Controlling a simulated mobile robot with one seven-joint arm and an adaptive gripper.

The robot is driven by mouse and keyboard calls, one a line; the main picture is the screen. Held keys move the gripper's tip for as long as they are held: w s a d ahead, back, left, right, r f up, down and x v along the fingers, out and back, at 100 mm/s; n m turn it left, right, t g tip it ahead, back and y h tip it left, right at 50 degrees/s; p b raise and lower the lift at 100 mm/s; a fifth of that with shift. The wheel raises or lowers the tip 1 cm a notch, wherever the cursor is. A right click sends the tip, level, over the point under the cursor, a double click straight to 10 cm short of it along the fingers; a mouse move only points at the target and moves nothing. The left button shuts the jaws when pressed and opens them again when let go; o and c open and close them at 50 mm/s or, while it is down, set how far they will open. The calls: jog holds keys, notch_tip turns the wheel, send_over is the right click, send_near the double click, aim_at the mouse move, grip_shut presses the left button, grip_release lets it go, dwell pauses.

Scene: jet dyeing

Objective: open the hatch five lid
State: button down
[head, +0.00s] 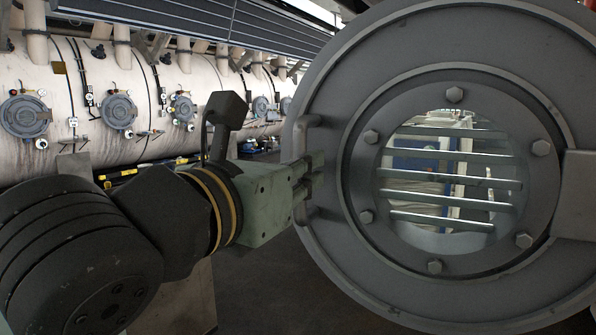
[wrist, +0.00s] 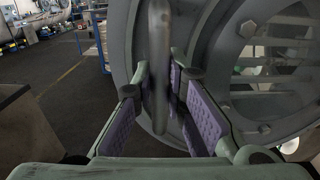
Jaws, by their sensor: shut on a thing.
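The hatch lid (head: 335,215) is a big round grey disc with a bolted ring and a barred glass window (head: 450,175). It fills the right of the head view and the upper right of the wrist view (wrist: 205,60). Blue and white equipment shows through its glass, so the lid seems swung clear of its opening. Its bar handle (head: 300,137) is on the left rim. My gripper (head: 308,180) is shut on this handle; in the wrist view the purple-padded fingers (wrist: 160,85) stand on either side of the handle (wrist: 158,40). The hatch opening is not visible.
A long pale vessel (head: 75,85) with several small round hatches (head: 118,112) runs along the back left. A grey bracket (head: 577,195) meets the lid at the right.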

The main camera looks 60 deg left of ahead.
jog(key=shift+d, duration=0.1)
jog(key=c, duration=1.6)
grip_release()
send_near(319, 83)
jog(key=x, duration=0.5)
jog(key=shift+w, duration=0.1)
